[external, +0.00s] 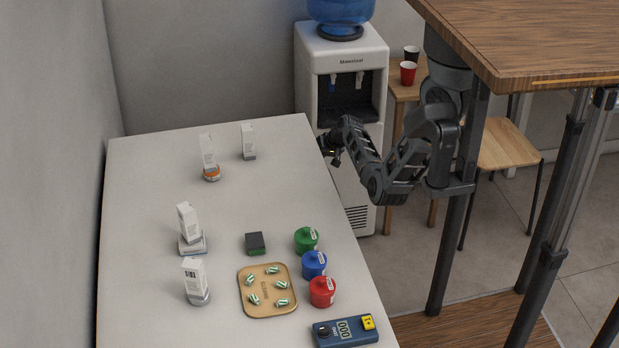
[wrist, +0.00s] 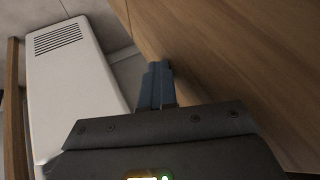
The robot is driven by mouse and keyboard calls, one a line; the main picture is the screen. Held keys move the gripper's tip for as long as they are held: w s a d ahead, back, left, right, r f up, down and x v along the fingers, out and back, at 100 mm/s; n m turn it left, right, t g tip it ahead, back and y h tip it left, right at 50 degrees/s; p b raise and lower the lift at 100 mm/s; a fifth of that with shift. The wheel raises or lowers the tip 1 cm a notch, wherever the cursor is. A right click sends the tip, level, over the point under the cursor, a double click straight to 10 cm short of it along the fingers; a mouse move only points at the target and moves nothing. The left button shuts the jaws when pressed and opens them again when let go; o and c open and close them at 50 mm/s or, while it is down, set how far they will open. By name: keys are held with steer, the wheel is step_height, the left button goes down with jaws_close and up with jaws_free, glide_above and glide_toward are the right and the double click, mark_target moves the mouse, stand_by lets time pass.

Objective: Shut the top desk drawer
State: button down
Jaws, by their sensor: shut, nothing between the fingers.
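The desk (external: 150,290) has a pale top and fills the left and middle of the external view. Its drawer side is hidden there, so the top drawer does not show. In the wrist view a large brown wooden panel (wrist: 225,65) fills the right side. It looks like the desk's front, but I cannot tell the drawer from the rest or how far it stands out. My gripper (external: 336,160) is by the desk's far right edge. Its fingers (wrist: 157,75) are together and empty, close to the wooden panel; contact cannot be told.
A white water cooler (external: 309,75) stands behind my gripper, and its vented side shows in the wrist view (wrist: 75,90). A small table with cups (external: 408,73) is beside it. Bottles, boxes, a pill tray (external: 243,283) and coloured jars (external: 322,291) stand on the desk.

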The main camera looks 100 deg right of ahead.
steer(key=shift+w, duration=0.35)
steer(key=s+a+r, duration=0.3)
steer(key=s+r, duration=0.5)
steer(key=s, duration=0.1)
steer(key=shift+s+a+p, duration=0.2)
steer(key=shift+a+p, duration=0.15)
steer(key=shift+a, duration=0.05)
steer(key=shift+f, duration=0.1)
steer(key=w+a+f+n+t+h+b, duration=0.1)
steer(key=w+a+f+n+h+b, duration=0.15)
steer(key=a, duration=1.05)
steer(key=w+a+f+n+h+b, duration=0.15)
steer(key=a+f+n, duration=0.25)
steer(key=a, duration=0.8)
steer(key=a+r+n+t+y+p, duration=0.2)
steer(key=a+r+n+t+y, duration=0.2)
steer(key=a+r, duration=0.7)
steer(key=s+a+r+n+t+y+p, duration=0.1)
steer(key=a+r+n+t+y, duration=0.3)
steer(key=a+r, duration=0.7)
steer(key=a+n+p, duration=0.1)
steer(key=a+n, duration=0.1)
steer(key=a, duration=0.4)
steer(key=shift+a+y, duration=0.3)
